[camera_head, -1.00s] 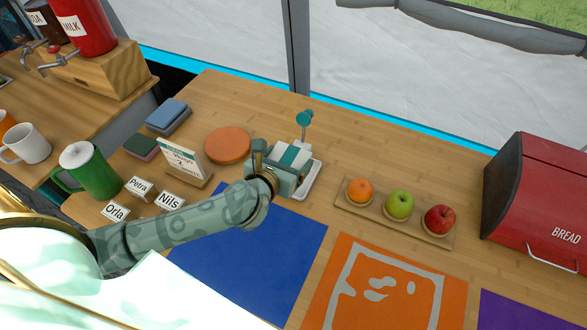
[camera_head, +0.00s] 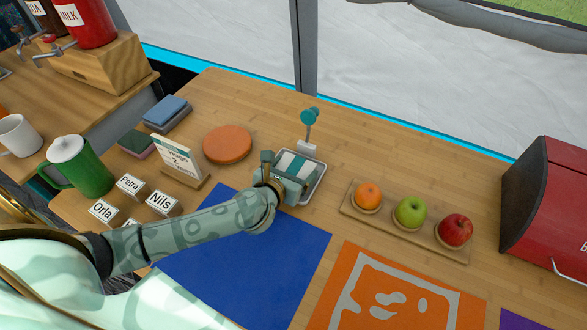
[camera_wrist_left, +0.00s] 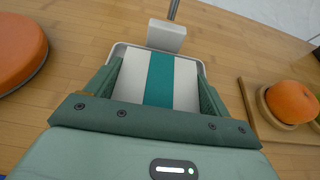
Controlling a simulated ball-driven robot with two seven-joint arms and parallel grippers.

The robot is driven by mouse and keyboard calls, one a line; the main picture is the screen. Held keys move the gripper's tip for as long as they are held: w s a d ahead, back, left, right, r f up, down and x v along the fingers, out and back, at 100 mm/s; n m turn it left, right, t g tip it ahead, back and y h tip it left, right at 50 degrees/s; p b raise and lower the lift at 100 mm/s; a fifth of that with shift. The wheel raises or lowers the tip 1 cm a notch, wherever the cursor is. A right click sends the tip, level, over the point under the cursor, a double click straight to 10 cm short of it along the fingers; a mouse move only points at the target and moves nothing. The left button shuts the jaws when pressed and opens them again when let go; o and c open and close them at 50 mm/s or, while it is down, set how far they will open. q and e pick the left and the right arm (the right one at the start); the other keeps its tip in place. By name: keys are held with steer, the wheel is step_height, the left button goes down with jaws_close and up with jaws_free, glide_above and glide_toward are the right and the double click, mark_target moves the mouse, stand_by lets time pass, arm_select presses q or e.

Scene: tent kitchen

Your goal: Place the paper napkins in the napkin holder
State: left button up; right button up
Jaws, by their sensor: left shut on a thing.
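The paper napkins (camera_head: 295,164) are a white stack with a teal stripe. In the left wrist view the napkins (camera_wrist_left: 160,79) lie between the two green fingers of my left gripper (camera_wrist_left: 157,88), which is shut on them. In the head view my left gripper (camera_head: 288,176) is over the napkin holder (camera_head: 317,186), a pale shallow tray with a white block and a teal-knobbed post (camera_head: 308,124) at its far side. The tray rim shows around the napkins. I cannot tell whether the napkins touch the tray floor. My right gripper is not in view.
A fruit board (camera_head: 389,225) with an orange and two apples stands to the right. An orange round disc (camera_head: 227,144) and a small sign (camera_head: 178,158) are to the left. Blue (camera_head: 250,262) and orange mats lie in front. A red bread box (camera_head: 552,205) is at far right.

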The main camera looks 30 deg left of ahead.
arm_select(q)
steer(key=o, duration=0.8)
steer(key=shift+s+r, duration=0.1)
steer(key=shift+r, duration=0.15)
steer(key=p+v, duration=0.4)
steer(key=v, duration=0.7)
steer(key=shift+s, duration=0.35)
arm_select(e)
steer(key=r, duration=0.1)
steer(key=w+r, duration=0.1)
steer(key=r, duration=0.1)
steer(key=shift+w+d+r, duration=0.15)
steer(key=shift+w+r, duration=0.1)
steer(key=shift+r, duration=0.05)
